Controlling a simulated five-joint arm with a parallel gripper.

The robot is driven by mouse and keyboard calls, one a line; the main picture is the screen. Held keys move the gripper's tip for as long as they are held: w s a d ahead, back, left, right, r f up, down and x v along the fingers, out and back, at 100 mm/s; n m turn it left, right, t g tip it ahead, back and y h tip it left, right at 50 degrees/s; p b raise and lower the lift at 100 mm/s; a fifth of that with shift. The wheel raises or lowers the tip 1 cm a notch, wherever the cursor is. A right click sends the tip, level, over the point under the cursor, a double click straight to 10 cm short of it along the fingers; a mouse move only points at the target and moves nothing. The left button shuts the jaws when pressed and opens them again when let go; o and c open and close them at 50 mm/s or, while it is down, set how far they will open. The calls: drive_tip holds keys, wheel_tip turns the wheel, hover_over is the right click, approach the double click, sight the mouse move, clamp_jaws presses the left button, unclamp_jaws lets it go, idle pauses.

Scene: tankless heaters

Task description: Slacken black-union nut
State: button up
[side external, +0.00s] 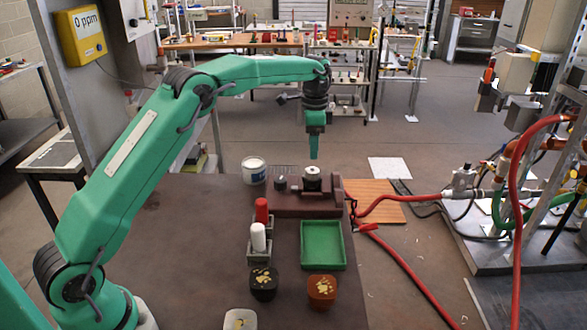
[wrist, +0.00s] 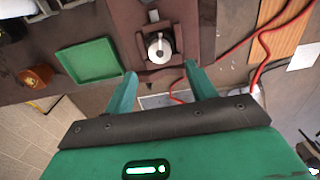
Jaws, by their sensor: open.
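A dark union fitting with a pale round top (side external: 312,177) stands upright on a brown fixture block (side external: 318,206). In the wrist view the same fitting (wrist: 160,48) shows as a pale disc with a slot or pin, inside a dark surround on the block (wrist: 127,35). I cannot tell the black nut's edge apart from that surround. My gripper (side external: 314,155) hangs pointing down above the fitting, with a gap between. In the wrist view my gripper's fingers (wrist: 163,83) are spread and empty, and the fitting lies beyond their tips.
A green tray (side external: 305,262) lies in front of the block. A bottle rack (side external: 257,257), a black pot (side external: 264,284) and a brown pot (side external: 321,292) stand nearby. A white tub (side external: 253,172) is behind left. Red hoses (side external: 395,262) run at right. The table's left part is clear.

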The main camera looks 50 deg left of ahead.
sight(312, 170)
drive_tip(key=shift+f, duration=3.85)
drive_tip(key=c, duration=1)
